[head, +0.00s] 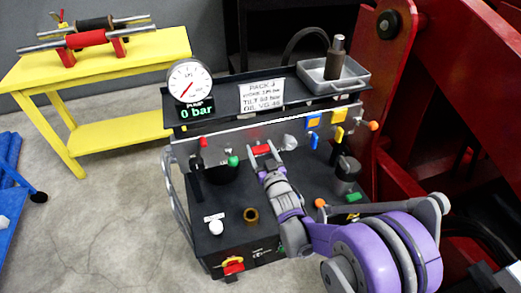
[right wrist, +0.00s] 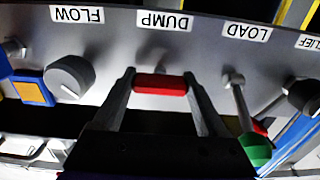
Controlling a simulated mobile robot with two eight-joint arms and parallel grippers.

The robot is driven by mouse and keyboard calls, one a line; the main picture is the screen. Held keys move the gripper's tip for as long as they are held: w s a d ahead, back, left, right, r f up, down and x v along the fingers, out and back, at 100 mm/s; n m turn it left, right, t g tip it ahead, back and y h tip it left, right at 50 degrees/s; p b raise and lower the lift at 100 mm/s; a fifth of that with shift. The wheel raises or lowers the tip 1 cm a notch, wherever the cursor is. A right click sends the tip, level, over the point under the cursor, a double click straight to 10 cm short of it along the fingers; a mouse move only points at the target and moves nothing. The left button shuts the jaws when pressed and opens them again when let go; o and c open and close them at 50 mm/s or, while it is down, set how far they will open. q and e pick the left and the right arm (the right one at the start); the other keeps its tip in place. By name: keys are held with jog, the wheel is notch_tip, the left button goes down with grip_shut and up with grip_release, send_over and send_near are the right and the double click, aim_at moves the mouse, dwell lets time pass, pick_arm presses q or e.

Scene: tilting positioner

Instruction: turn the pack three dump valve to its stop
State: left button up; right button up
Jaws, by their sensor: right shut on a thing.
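The dump valve's red handle (right wrist: 160,86) sits under the DUMP label (right wrist: 165,21) in the right wrist view and lies crosswise. In the head view the red handle (head: 261,149) shows on the grey panel of the power pack. My right gripper (right wrist: 160,90) has one finger at each end of the handle and is shut on it; it also shows in the head view (head: 263,158). The pack's sign (head: 262,96) is partly legible. The pump display (head: 196,112) reads 0 bar. My left gripper is not in view.
A grey knob (right wrist: 70,77) is under the FLOW label, and a green-tipped lever (right wrist: 254,148) hangs under LOAD, close beside my right finger. A yellow bench (head: 110,60) stands back left. Red machinery (head: 440,90) borders the pack on the right.

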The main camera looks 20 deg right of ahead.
jog(key=shift+n, duration=0.3)
jog(key=n, duration=0.3)
jog(key=shift+n, duration=0.3)
jog(key=n, duration=0.4)
jog(key=shift+n+p, duration=0.3)
jog(key=n, duration=0.4)
jog(key=shift+n+p, duration=0.3)
jog(key=shift+n, duration=2.2)
jog(key=o, duration=1.3)
jog(key=shift+s, duration=0.15)
